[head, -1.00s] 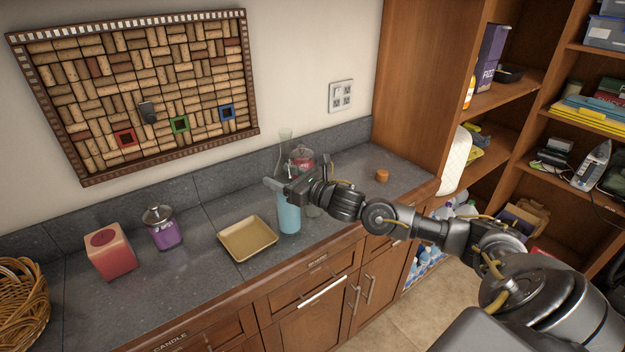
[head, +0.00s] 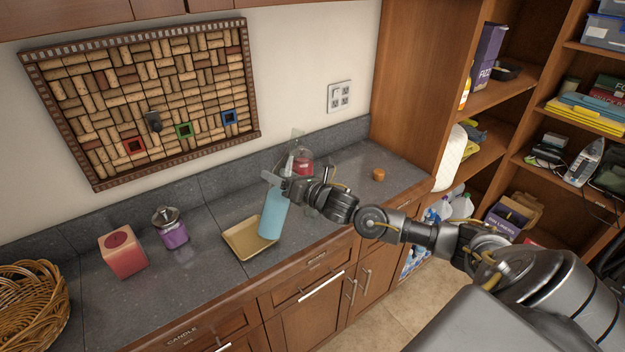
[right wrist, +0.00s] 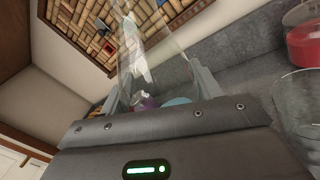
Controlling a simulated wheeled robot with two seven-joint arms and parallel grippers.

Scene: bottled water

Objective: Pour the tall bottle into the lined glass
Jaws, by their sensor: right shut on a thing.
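The tall bottle (head: 272,214) has a clear neck and blue liquid in its lower part. In the head view it leans, with its neck to the right and its base to the left, over the right edge of the tan tray. My right gripper (head: 280,184) is shut on it around the middle. In the right wrist view its clear neck (right wrist: 140,50) rises between the fingers. A clear, empty-looking glass (right wrist: 300,105) stands at the right of the wrist view; no line on it can be made out. In the head view my gripper mostly hides the glass. My left gripper is out of view.
A tan tray (head: 238,248) lies beneath the bottle's base. A jar with red contents (head: 303,166) stands behind my gripper. A brown cork-like stopper (head: 378,174) sits at right. A purple jar (head: 173,236), red box (head: 123,256) and basket (head: 35,305) stand at left.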

